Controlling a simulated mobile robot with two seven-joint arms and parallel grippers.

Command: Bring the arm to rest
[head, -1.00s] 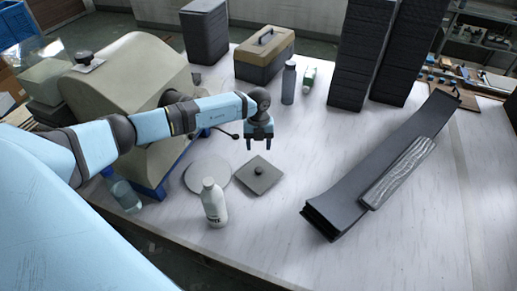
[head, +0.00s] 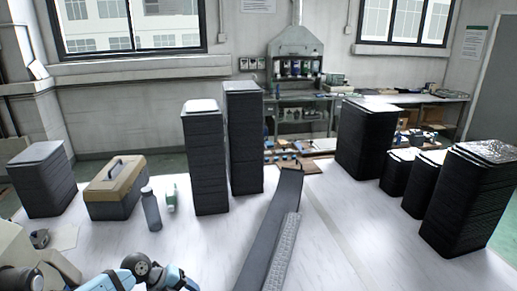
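My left arm (head: 122,279) shows only at the bottom left edge of the head view, as light blue links and a dark round wrist joint. Part of my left gripper (head: 178,279) shows just right of that joint, low over the white table (head: 335,235). Its fingertips are cut off by the lower edge, so I cannot see whether it is open or shut. No held thing shows. My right arm and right gripper are not in view.
Tall dark tray stacks (head: 245,140) stand mid-table, more stacks (head: 368,140) at right. A toolbox (head: 115,190), a grey bottle (head: 151,208) and a green-white bottle (head: 171,197) stand at left.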

